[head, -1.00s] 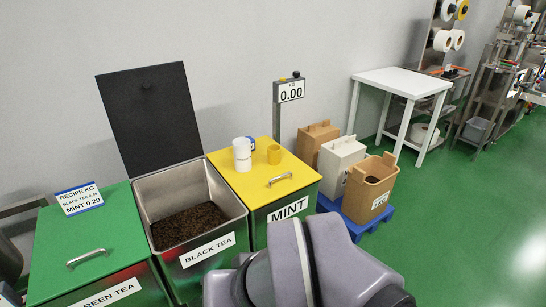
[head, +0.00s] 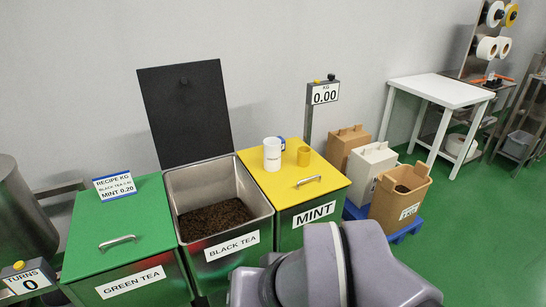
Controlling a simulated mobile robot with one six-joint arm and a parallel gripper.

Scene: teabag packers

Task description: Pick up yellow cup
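The yellow cup (head: 303,156) stands upright on the yellow lid of the mint bin (head: 325,178), in the head view. A white cup (head: 272,154) stands to its left on the same lid, with a small blue thing (head: 281,142) partly hidden behind it. My arm shows at the bottom of the view, in front of the bins. My gripper is not visible. Nothing touches the yellow cup except the lid under it.
The black tea bin (head: 173,222) stands open with its dark lid (head: 187,110) raised; the green tea bin (head: 80,245) is shut. A scale display (head: 323,93) reads 0.00. Cardboard boxes (head: 398,205) stand on a blue pallet right of the mint bin.

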